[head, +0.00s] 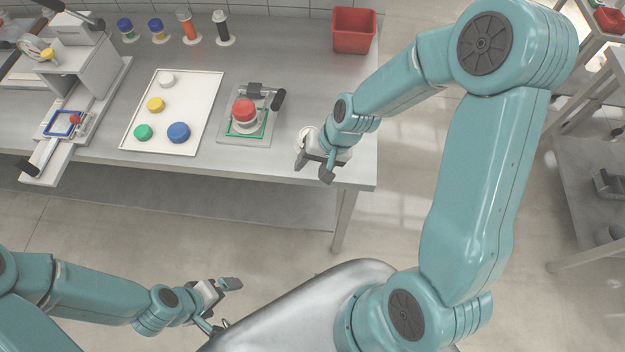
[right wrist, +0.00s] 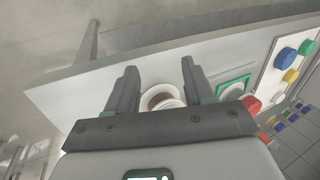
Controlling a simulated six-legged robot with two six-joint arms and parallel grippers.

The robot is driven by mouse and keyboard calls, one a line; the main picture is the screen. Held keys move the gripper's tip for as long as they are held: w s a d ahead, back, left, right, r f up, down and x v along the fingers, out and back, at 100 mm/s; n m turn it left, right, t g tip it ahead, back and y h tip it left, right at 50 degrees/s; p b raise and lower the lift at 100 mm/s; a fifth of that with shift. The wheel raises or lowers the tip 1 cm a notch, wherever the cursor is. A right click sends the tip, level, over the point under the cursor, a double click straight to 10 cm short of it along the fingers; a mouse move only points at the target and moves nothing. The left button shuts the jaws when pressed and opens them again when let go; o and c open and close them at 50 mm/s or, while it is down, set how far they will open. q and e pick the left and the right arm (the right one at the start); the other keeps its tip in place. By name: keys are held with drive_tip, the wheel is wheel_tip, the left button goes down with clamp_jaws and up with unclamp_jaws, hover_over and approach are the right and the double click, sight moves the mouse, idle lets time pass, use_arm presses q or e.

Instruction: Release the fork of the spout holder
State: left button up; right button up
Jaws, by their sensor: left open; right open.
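My right gripper (head: 314,168) is open at the bench's front right corner. In the right wrist view its open jaws (right wrist: 159,68) stand either side of a white round piece with a brown middle (right wrist: 160,98); I cannot tell whether they touch it. To its left, a grey plate fixture (head: 262,134) has a green frame, a red-capped white piece (head: 244,112) and a black-handled clamp (head: 278,99). A slide fixture (head: 95,108) at far left carries a blue frame and a red knob. I cannot tell which part is the fork. My left gripper (head: 222,306) is open, below the bench front, away from everything.
A white tray (head: 190,95) holds white, yellow, green and blue round caps. Several small capped containers stand behind it. A red bin (head: 354,30) is at the back right of the bench (head: 290,80). Shelving (head: 590,170) stands at the far right, with open floor between.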

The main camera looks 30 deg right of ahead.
drive_tip(key=f, duration=0.1)
drive_tip(key=s+a, duration=0.1)
drive_tip(key=f, duration=0.1)
drive_tip(key=shift+s+a+f+n, duration=0.25)
drive_tip(key=shift+s+f+n, duration=0.05)
drive_tip(key=shift+s+f, duration=0.05)
drive_tip(key=shift+w+f, duration=0.1)
drive_tip(key=shift+f, duration=0.2)
